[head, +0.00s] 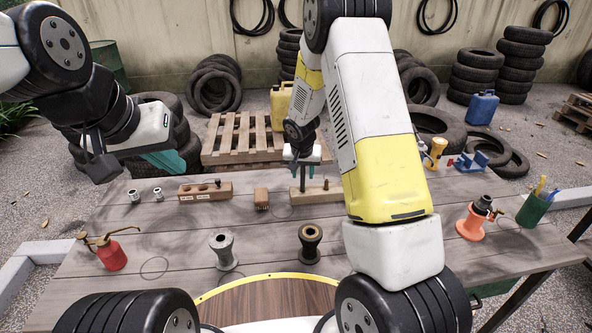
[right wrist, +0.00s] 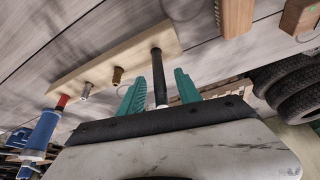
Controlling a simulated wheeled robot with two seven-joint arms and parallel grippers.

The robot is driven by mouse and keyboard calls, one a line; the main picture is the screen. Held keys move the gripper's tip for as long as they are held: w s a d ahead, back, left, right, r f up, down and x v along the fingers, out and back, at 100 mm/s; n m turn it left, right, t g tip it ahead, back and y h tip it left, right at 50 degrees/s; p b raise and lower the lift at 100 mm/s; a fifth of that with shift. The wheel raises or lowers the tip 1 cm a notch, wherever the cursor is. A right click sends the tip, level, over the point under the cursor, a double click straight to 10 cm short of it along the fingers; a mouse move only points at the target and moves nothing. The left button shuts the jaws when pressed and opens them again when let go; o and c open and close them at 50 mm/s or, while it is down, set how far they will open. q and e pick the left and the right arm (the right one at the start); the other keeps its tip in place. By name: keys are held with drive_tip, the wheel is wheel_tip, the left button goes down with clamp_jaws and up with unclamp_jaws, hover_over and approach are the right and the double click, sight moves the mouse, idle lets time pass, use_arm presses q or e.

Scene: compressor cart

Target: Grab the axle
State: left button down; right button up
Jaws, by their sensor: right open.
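The axle is probably the dark rod (right wrist: 158,72) with a lighter lower section, standing in a pale wooden rack (right wrist: 95,80) in the right wrist view. My right gripper (right wrist: 161,84) is open, its teal fingers on either side of the rod with gaps visible. In the head view the right gripper (head: 304,165) is above the rack (head: 326,194), and the rod (head: 303,177) shows below it, partly hidden. My left gripper (head: 168,160) hangs over the table's back left, its teal fingers seen edge-on. I cannot tell whether they are apart.
Two spools (head: 222,249) (head: 310,243) stand near the front. A red oil can (head: 111,254) is at left, an orange jack-like tool (head: 473,222) and green cup (head: 532,210) at right. A wooden block (head: 205,190) and brush (head: 262,199) lie left of the rack.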

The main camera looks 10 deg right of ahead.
drive_tip(key=shift+w+f, duration=0.15)
drive_tip(key=shift+f, duration=0.05)
clamp_jaws()
idle(1.3)
